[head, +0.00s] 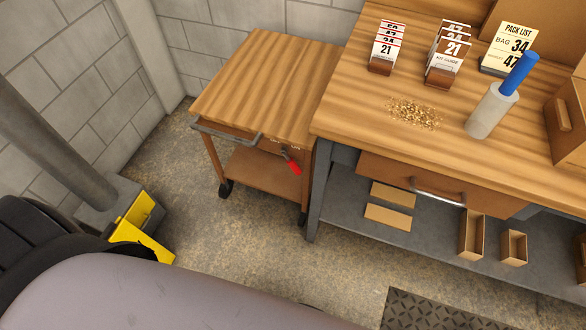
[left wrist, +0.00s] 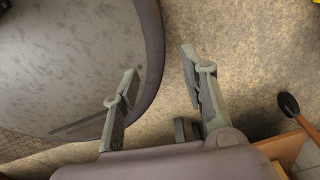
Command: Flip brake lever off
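The brake lever (head: 291,163) has a red handle and hangs from a small dark mount under the near edge of the wooden-topped cart (head: 268,75). Its handle slants down to the right. My left gripper does not show in the head view. In the left wrist view my left gripper (left wrist: 158,62) is open and empty, its two grey fingers apart above the floor. The lever is not visible in that view. A dark caster (left wrist: 288,104) and a brown panel are at its right edge. My right gripper is in neither view.
A grey push handle (head: 228,135) sticks out from the cart's left front. A workbench (head: 345,105) stands close on the cart's right, with cards and a blue-handled grey cylinder (head: 492,110) on top. A yellow object (head: 140,225) stands left. Floor before the cart is clear.

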